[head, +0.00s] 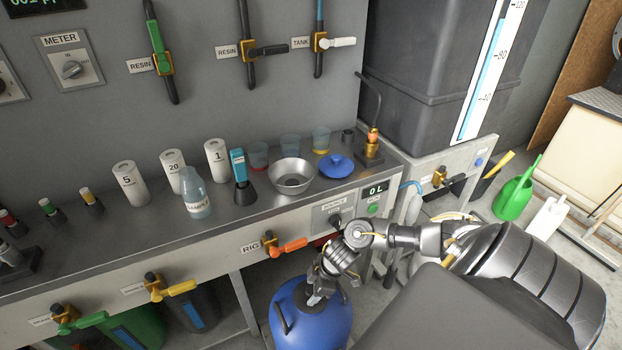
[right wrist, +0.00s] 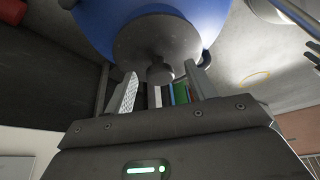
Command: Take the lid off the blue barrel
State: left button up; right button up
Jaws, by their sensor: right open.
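The blue barrel (head: 330,326) stands on the floor below the front of the bench, with a dark handle on its left side. In the right wrist view the blue barrel (right wrist: 90,22) fills the top. Its dark grey round lid (right wrist: 150,38) sits on it, with a small knob (right wrist: 160,73) in the middle. My right gripper (head: 318,294) is over the barrel's top and hides most of the lid in the head view. In the right wrist view its jaws (right wrist: 162,84) are open, with the knob between the fingertips and no clear contact. My left gripper is not in view.
The bench edge (head: 200,248) with an orange-handled valve (head: 290,246) is close behind my right arm. A steel bowl (head: 291,176) and a blue lid-like dish (head: 336,166) lie on the bench. A green watering can (head: 513,196) stands on the floor at right.

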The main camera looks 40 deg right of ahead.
jog(key=c, duration=1.1)
jog(key=shift+r, duration=0.6)
notch_tip(320, 180, up, 3)
jog(key=shift+f+p, duration=0.2)
jog(key=shift+p, duration=0.5)
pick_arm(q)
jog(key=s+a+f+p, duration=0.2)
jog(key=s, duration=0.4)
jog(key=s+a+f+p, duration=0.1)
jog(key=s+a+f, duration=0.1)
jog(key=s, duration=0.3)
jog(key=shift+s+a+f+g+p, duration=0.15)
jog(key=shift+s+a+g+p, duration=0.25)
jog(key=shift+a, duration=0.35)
pick_arm(e)
jog(key=shift+s+a+r, duration=1.1)
jog(key=shift+s+r, duration=0.45)
jog(key=shift+s, duration=0.5)
jog(key=shift+s+a+r, duration=1.1)
jog(key=shift+s+r, duration=0.45)
jog(key=shift+s, duration=0.55)
jog(key=shift+s+a+r, duration=1.1)
jog(key=shift+s+r, duration=0.45)
jog(key=shift+s, duration=0.5)
